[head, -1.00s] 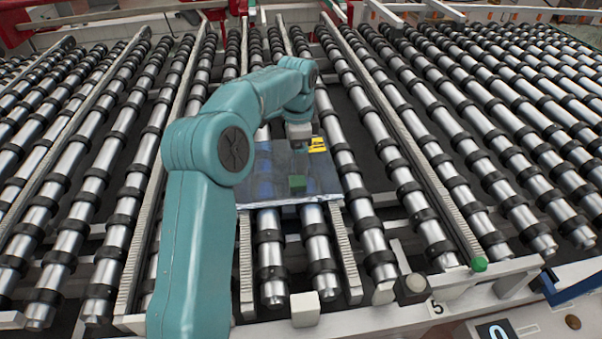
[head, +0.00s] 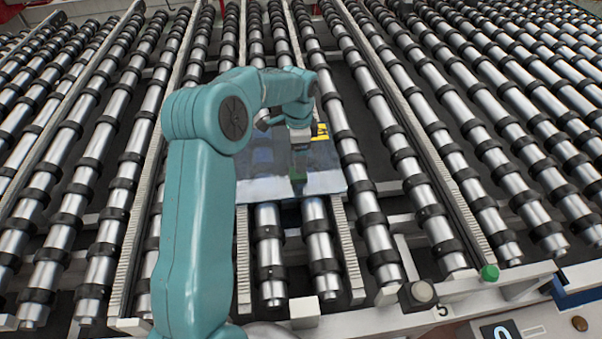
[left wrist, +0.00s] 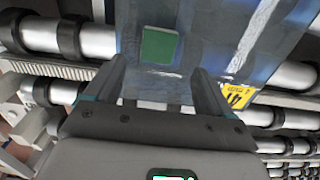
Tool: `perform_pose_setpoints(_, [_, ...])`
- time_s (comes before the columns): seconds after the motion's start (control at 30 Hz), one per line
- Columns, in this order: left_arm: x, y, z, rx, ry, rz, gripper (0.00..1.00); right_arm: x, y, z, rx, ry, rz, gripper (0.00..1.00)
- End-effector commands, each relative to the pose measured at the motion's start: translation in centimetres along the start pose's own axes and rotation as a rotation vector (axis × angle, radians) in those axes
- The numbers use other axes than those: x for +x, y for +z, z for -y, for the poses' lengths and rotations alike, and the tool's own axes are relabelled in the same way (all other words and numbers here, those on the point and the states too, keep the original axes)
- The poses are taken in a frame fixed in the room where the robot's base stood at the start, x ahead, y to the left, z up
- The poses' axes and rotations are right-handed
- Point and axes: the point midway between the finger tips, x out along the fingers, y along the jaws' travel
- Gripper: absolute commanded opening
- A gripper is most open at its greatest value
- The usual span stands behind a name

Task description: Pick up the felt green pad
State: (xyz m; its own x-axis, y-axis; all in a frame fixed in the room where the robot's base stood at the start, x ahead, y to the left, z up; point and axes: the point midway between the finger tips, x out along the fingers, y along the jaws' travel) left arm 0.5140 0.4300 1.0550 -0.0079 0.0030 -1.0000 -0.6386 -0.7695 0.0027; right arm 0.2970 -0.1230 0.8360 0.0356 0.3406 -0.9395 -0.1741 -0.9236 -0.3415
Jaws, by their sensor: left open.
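The felt green pad (left wrist: 158,45) is a small green square lying on the shiny glass sheet (left wrist: 205,30), seen in the left wrist view. In the head view the sheet (head: 265,190) lies on the rollers, and my gripper mostly hides the pad. My left gripper (head: 298,188) reaches down over the sheet. In the left wrist view its fingers (left wrist: 158,70) are open and spread wider than the pad, with the pad just beyond their tips, roughly between them. Nothing is held. My right gripper is not in view.
A yellow label (head: 320,131) sits on the sheet's far right corner; it also shows in the left wrist view (left wrist: 237,95). Rows of metal rollers (head: 462,130) with black rings surround the sheet.

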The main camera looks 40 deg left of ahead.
Motion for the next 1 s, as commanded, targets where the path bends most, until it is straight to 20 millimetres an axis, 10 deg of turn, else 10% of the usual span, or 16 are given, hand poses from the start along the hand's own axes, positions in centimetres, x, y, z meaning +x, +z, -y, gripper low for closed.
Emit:
perform_pose_setpoints(0.53, [6.7,-0.5,0.2,-0.003,0.001,0.002,0.83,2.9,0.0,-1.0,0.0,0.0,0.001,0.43])
perform_pose_setpoints(0.8, [6.8,-0.6,0.2,-0.002,-0.001,0.0,0.83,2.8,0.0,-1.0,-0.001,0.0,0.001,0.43])
perform_pose_setpoints(1.0, [6.8,-0.6,0.2,-0.002,-0.001,0.0,0.24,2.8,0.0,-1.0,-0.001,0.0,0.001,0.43])
